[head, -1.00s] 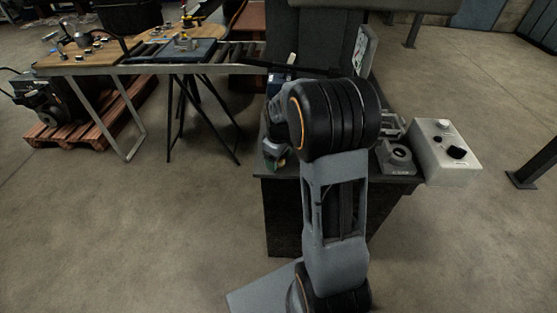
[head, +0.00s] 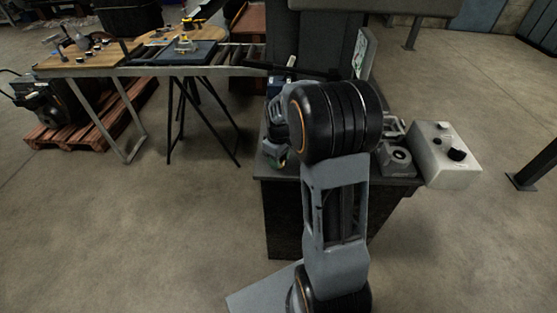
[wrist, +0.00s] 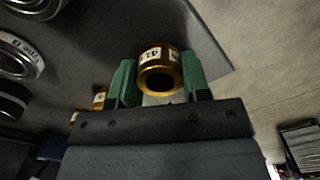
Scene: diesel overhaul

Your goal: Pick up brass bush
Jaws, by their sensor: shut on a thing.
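In the wrist view a brass bush (wrist: 159,55) with a white marked label sits between the green fingers of my gripper (wrist: 160,82). My gripper is shut on it, and the bush's round bore faces the camera. Another brass-coloured piece (wrist: 100,97) shows just left of the left finger, partly hidden. In the head view my arm hides the gripper and the bush.
Several round metal parts, one a ring (wrist: 20,55), lie at the left of the wrist view. In the head view a white control box (head: 444,155) stands at the bench's right end. A long table with wooden boards (head: 90,55) stands at the back left.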

